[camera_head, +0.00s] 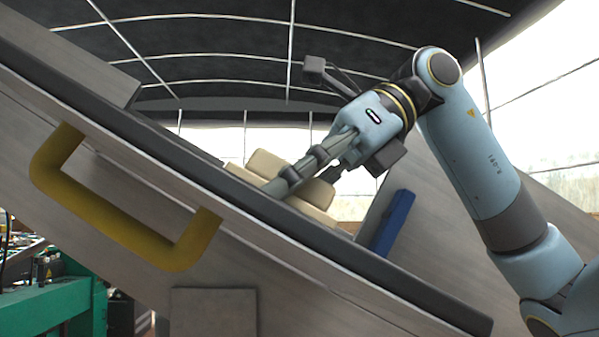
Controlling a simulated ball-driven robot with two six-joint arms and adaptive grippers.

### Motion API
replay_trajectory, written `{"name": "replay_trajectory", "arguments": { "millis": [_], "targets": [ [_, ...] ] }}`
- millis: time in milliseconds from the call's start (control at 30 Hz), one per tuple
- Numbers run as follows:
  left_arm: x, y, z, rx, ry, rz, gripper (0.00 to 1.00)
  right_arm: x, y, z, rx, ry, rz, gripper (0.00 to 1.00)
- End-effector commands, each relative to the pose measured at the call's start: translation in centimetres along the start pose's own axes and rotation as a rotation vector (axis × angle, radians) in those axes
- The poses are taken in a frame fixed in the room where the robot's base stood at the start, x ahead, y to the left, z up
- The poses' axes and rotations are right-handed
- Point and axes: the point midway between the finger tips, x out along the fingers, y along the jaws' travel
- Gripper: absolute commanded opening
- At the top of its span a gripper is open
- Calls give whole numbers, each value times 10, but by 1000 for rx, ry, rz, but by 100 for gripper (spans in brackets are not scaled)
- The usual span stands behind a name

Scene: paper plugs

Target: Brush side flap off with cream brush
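My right gripper (282,186) reaches in from the right, its fingers pointing down and left. The fingers look close together, and their tips are at the dark rim in front of them, so I cannot tell whether they hold anything. Cream blocky pieces (263,163) lie just behind and beside the fingers, with another cream part (318,193) to the right of them. I cannot tell whether either is the cream brush. No side flap can be made out. My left gripper is not in view.
The view is strongly tilted. A grey machine panel with a dark rim (400,283) slopes down to the right and hides what lies behind it. A yellow handle (120,222) sticks out from its front. A blue upright piece (393,223) stands right of the cream pieces. Green machinery (45,308) is at lower left.

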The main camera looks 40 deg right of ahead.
Motion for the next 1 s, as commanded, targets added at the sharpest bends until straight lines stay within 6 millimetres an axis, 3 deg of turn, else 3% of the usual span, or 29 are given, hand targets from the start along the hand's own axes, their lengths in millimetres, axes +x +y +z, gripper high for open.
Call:
{"name": "replay_trajectory", "arguments": {
  "millis": [100, 367, 567, 1000],
  "targets": [
    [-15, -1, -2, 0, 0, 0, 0, 0, 2, 10, 0, -1, 3, 17],
    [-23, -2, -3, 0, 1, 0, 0, 5, 2, 15, -1, -1, 2, 17],
    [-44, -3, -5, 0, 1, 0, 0, 9, 3, 31, -1, -3, 5, 17],
    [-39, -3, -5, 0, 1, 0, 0, 22, 3, 50, -2, -4, 2, 17]
  ]
}}
